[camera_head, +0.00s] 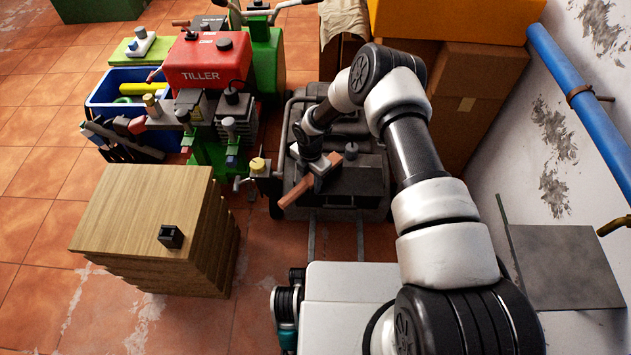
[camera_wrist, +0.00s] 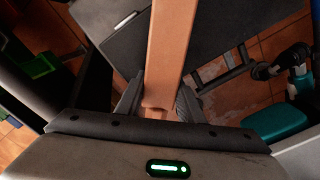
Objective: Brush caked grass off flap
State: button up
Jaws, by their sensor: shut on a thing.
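My gripper (camera_head: 318,163) is shut on a wooden brush (camera_head: 296,192), a long orange-brown piece that sticks out toward the lower left. In the wrist view the brush (camera_wrist: 172,45) runs up from between the two dark fingers (camera_wrist: 160,105). Its bristles do not show. Below and behind it is a dark grey machine (camera_head: 358,130) with a flat dark panel (camera_head: 355,183), perhaps the flap. The panel also shows in the wrist view (camera_wrist: 225,35). I cannot tell whether the brush touches it, and no caked grass can be made out.
A red and green tiller (camera_head: 208,65) and a blue crate (camera_head: 110,95) stand at the left. A wooden block (camera_head: 135,205) with a small black item (camera_head: 171,236) stands front left. Cardboard boxes (camera_head: 475,90) stand behind. A grey board (camera_head: 565,265) lies at right. Tile floor is open at far left.

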aim_at(354, 190)
jog(key=shift+a+r, duration=0.1)
jog(key=shift+a, duration=1.2)
jog(key=shift+d, duration=0.1)
jog(key=shift+s+d+f, duration=0.1)
jog(key=shift+d+f, duration=0.1)
jog(key=shift+d, duration=0.7)
jog(key=shift+d+f, duration=0.2)
jog(key=shift+d, duration=0.7)
jog(key=shift+c, duration=0.3)
jog(key=shift+d+r, duration=0.15)
jog(key=shift+d, duration=2.3)
jog(key=shift+d+r, duration=0.15)
jog(key=shift+d, duration=2.25)
jog(key=shift+d+f, duration=0.2)
jog(key=shift+d, duration=1.55)
jog(key=shift+r, duration=0.15)
jog(key=shift+r+p, duration=1.55)
jog(key=shift+r, duration=1.35)
jog(key=shift+r, duration=0.1)
